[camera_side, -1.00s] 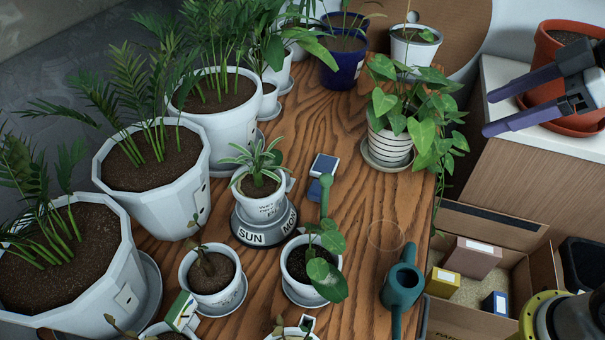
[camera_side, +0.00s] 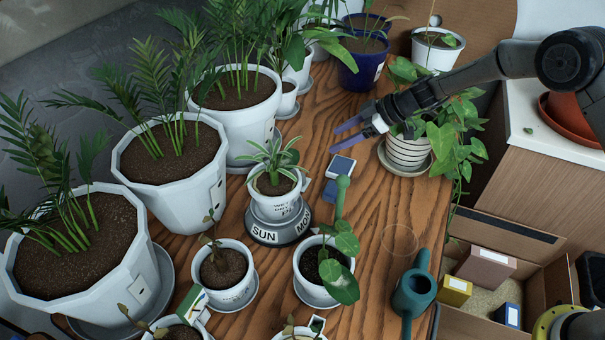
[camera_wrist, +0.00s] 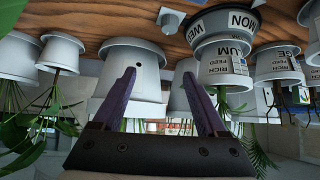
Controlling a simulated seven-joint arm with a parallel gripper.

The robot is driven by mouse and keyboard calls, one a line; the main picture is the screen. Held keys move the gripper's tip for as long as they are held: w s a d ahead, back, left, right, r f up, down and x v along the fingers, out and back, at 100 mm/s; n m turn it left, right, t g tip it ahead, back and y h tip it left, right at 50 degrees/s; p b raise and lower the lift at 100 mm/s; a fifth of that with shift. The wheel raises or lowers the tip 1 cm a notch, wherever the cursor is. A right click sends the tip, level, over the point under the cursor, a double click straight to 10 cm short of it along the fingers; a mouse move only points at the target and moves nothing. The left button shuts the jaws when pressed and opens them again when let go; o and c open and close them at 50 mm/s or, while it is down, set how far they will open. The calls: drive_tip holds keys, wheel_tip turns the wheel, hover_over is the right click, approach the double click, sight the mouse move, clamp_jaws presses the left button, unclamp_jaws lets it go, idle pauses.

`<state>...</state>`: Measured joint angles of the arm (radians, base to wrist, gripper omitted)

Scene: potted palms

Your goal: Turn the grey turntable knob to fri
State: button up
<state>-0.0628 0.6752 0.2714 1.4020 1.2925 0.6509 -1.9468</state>
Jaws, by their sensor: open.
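The grey turntable (camera_side: 281,233) stands on the wooden table, with SUN and MON readable on its dark ring. A white pot (camera_side: 275,204) with a small striped-leaf plant sits on it. The other day names are turned away in the side view. In the wrist view the turntable (camera_wrist: 224,22) appears at the top, upside down, with part of its lettering showing. My gripper (camera_side: 333,142) is open and empty, in the air up and to the right of the turntable, apart from it. Its purple fingers also show in the wrist view (camera_wrist: 159,75), spread apart.
Large palm pots (camera_side: 175,185) line the left. Small potted plants (camera_side: 324,268) stand in front of the turntable. A striped pot (camera_side: 405,153) with trailing leaves is near my arm. A green watering can (camera_side: 413,293) stands front right.

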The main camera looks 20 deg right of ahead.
sight(302, 176)
drive_tip(key=shift+g, duration=0.3)
drive_tip(key=x, duration=0.5)
drive_tip(key=s+d+f+x, duration=0.1)
drive_tip(key=x, duration=0.5)
drive_tip(key=s+f+x, duration=0.1)
drive_tip(key=x, duration=0.4)
drive_tip(key=shift+w+f, duration=0.1)
drive_tip(key=shift+f, duration=0.1)
clamp_jaws()
